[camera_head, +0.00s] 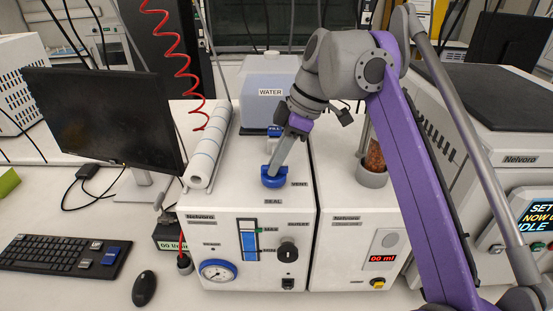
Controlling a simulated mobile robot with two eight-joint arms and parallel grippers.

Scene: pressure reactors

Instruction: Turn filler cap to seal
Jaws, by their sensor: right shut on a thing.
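The blue filler cap (273,181) sits on top of the white reactor unit (242,201), with the printed words VENT to its right and SEAL in front of it. My right gripper (275,170) reaches down from above and is shut on the cap. The fingers hide part of the cap's top, so I cannot tell which label it points to. My left gripper is not in view.
A water tank (265,100) stands behind the cap. A paper roll (207,145) lies to the left on the unit. A grey cup (372,175) with brown contents stands on the neighbouring unit. A monitor (105,115) and keyboard (65,254) are at left.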

